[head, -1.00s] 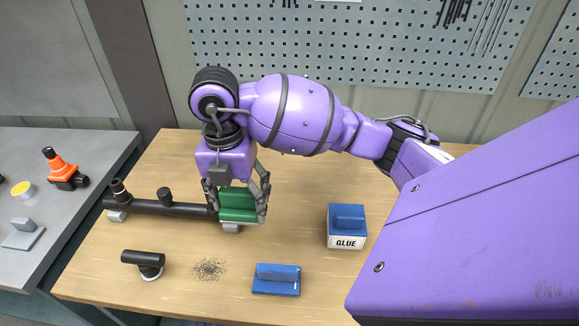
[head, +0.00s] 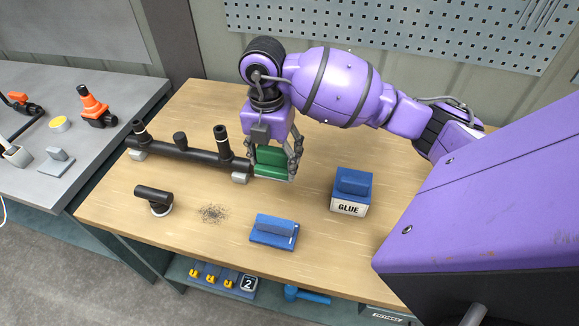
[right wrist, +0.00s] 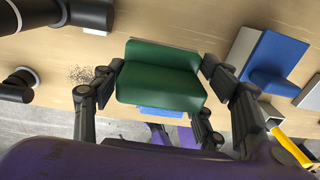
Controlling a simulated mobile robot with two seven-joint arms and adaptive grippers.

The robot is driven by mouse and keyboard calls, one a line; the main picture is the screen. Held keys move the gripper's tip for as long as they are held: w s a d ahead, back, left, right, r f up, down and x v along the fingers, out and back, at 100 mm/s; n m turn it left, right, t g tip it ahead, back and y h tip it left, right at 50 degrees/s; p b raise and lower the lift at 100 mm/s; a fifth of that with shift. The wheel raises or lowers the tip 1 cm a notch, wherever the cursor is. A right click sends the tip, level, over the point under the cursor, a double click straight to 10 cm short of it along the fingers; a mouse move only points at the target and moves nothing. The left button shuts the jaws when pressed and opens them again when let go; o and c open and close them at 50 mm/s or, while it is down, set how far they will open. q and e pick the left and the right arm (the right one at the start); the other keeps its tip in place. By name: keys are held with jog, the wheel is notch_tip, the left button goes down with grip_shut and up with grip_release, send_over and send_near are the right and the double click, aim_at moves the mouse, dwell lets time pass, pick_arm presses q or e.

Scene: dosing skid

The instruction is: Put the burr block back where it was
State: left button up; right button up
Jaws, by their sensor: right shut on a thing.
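A green block (head: 270,163), which I take for the burr block, is between the fingers of my right gripper (head: 275,158). In the right wrist view the green block (right wrist: 160,75) fills the space between the fingers (right wrist: 160,95), with its stepped face to the camera. It is beside the right end of the black pipe (head: 190,153). I cannot tell whether it touches the pipe, or how high it is above the bench. My left gripper is not in view.
A GLUE box (head: 350,190) stands right of the gripper. The bench between the blue block and the GLUE box is clear.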

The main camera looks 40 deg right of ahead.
jog(key=d+f, duration=0.1)
jog(key=f, duration=0.1)
jog(key=w+d+f, duration=0.1)
jog(key=d+f, duration=0.1)
jog(key=w+d+f, duration=0.1)
jog(key=d, duration=0.1)
jog(key=shift+d+f, duration=0.15)
jog(key=shift+f, duration=0.25)
jog(key=shift+w+d+f, duration=0.1)
jog(key=shift+d+f, duration=0.05)
jog(key=shift+f, duration=0.75)
jog(key=shift+w+d+f, duration=0.1)
jog(key=shift+f, duration=0.8)
jog(key=shift+f, duration=0.2)
jog(key=o, duration=1.1)
jog(key=shift+s, duration=0.1)
notch_tip(320, 180, up, 12)
jog(key=shift+a+r, duration=0.15)
jog(key=shift+r, duration=0.05)
